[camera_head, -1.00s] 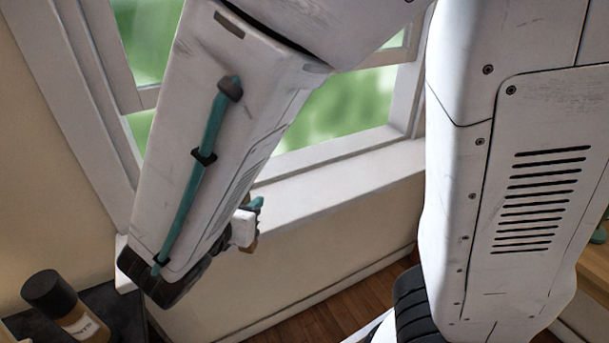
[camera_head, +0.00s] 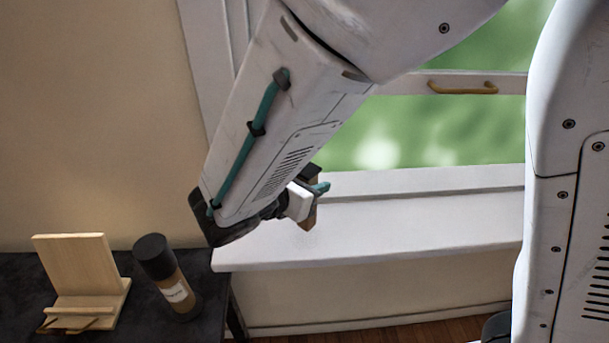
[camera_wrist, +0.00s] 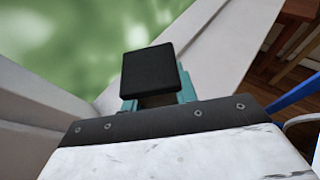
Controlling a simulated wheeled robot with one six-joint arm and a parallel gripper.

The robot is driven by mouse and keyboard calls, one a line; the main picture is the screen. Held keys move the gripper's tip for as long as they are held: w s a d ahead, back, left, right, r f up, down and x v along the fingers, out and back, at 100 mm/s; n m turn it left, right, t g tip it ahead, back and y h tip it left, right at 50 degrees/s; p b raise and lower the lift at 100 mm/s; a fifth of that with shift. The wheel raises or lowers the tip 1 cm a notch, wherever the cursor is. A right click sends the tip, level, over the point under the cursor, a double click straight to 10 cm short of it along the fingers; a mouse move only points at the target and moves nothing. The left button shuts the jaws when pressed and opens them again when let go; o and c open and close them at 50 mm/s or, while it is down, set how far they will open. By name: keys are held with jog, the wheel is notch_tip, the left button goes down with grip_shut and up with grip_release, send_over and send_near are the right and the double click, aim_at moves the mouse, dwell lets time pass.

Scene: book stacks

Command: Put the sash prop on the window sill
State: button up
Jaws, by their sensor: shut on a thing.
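The sash prop (camera_head: 309,217) is a brown, upright piece, mostly hidden by my gripper in the head view. In the wrist view, what looks like its black square end (camera_wrist: 148,74) faces the camera. My gripper (camera_head: 318,188) is shut on it; its teal fingers (camera_wrist: 158,98) show on both sides of the black end in the wrist view. The white window sill (camera_head: 420,228) runs below the window. The prop appears in front of or over the sill's left part; I cannot tell whether its lower end touches.
A dark table (camera_head: 212,294) at lower left holds a black-capped brown bottle (camera_head: 174,283) and a wooden stand (camera_head: 80,266). The window sash (camera_head: 415,82) has a brass handle (camera_head: 461,88). The visible sill to the right is bare. A blue chair-like thing (camera_wrist: 292,98) shows at right in the wrist view.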

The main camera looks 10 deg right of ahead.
jog(key=shift+w+a+f, duration=0.15)
jog(key=shift+w+a, duration=0.1)
jog(key=shift+w, duration=0.2)
jog(key=shift+f, duration=1.65)
jog(key=shift+f, duration=0.1)
jog(key=o, duration=1)
jog(key=shift+o, duration=0.2)
jog(key=v, duration=1.2)
